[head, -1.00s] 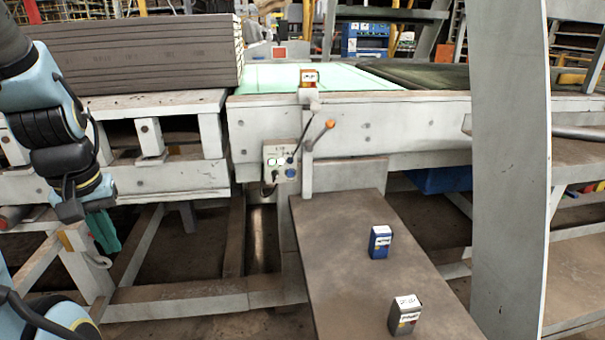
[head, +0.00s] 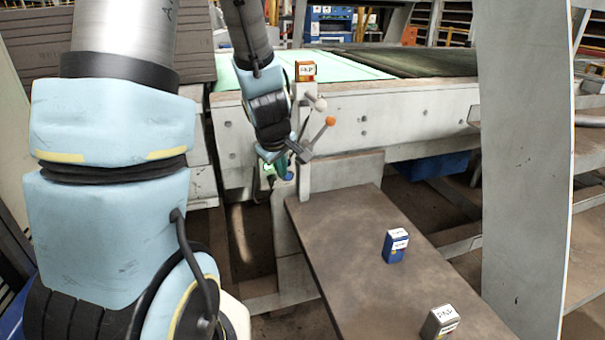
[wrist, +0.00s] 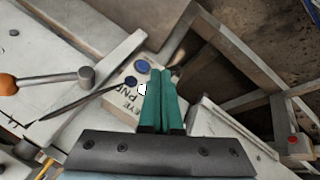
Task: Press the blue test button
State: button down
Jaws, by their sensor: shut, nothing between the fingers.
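The control box (wrist: 122,94) has a light face with printed letters, seen close in the wrist view. A round blue button (wrist: 143,66) is on it, just beyond and left of my fingertips. A smaller dark blue round part (wrist: 130,80) and a white round button (wrist: 142,90) lie nearer. My gripper (wrist: 161,72) has its green fingers shut together with nothing between them, over the box's edge. In the head view my gripper (head: 281,164) is in front of the box and hides most of it; a blue button (head: 289,177) shows just below. I cannot tell whether the fingers touch the box.
A lever with an orange knob (head: 330,121) sticks out beside the box, close to my wrist; the knob also shows in the wrist view (wrist: 8,85). A brown table (head: 350,235) carries a blue box (head: 396,246) and a grey box (head: 440,322). A pale post (head: 525,170) stands right.

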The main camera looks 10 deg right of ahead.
aim_at(288, 177)
jog(key=w+d+f+n+t+y+p, duration=0.1)
jog(key=w+d+f+n+t+y, duration=0.25)
jog(key=d+n, duration=0.35)
jog(key=s+a+f+n+y, duration=0.1)
jog(key=s+f+n+y, duration=0.2)
jog(key=s+n+y, duration=0.4)
jog(key=s+n+p, duration=0.1)
jog(key=n, duration=0.2)
jog(key=shift+a+f+y, duration=0.35)
jog(key=shift+g, duration=0.25)
jog(key=w+a, duration=0.1)
jog(key=w, duration=0.7)
jog(key=shift+w+b, duration=0.35)
jog(key=shift+w, duration=0.05)
jog(key=shift+w+a, duration=0.1)
dwell(0.7)
jog(key=shift+w, duration=0.3)
